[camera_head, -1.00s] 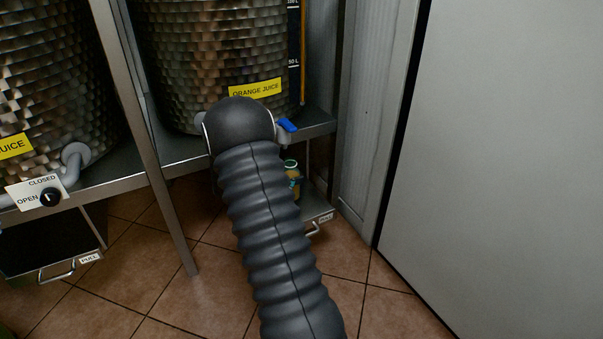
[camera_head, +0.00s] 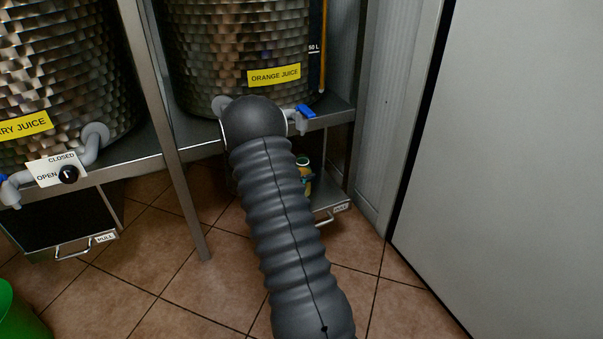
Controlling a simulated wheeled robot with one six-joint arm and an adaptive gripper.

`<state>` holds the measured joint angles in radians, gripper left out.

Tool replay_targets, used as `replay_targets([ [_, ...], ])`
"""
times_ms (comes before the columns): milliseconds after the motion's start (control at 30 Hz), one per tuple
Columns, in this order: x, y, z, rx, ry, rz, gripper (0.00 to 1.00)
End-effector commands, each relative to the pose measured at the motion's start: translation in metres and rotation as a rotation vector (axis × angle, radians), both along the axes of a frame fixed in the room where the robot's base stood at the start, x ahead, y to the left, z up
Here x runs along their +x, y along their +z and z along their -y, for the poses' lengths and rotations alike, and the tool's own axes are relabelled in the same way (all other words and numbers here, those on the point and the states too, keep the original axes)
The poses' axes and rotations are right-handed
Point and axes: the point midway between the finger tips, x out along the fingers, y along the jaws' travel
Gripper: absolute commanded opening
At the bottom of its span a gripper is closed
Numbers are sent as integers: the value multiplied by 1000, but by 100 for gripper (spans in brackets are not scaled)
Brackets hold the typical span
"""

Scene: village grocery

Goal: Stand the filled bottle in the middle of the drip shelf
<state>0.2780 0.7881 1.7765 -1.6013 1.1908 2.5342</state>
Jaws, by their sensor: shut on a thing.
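A small bottle (camera_head: 305,178) with a green and white top shows just right of my dark ribbed arm, below the orange juice tank's tap. Its left side and base are partly hidden by the arm. The drip shelf (camera_head: 330,201), with a PULL label and a handle, juts out below that tank. Most of the shelf is behind my arm. I cannot tell whether the bottle touches the shelf. My gripper is hidden behind the arm, so its grip on the bottle does not show.
The orange juice tank (camera_head: 240,45) has a blue tap handle (camera_head: 305,111). Another tank (camera_head: 65,70), with its own drip shelf (camera_head: 60,232), stands left beyond a metal post (camera_head: 182,180). A grey panel (camera_head: 500,150) closes the right side. A green container (camera_head: 20,315) sits at lower left.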

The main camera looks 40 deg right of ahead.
Motion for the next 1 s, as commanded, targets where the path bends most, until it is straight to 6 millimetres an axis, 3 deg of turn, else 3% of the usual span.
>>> replay_targets([
  [433,0,-4,0,-1,-1,2,0],
  [467,0,-4,0,0,0,1,66],
  [533,0,-4,0,0,0,1,84],
  [1000,0,-1,0,0,0,-2,84],
])
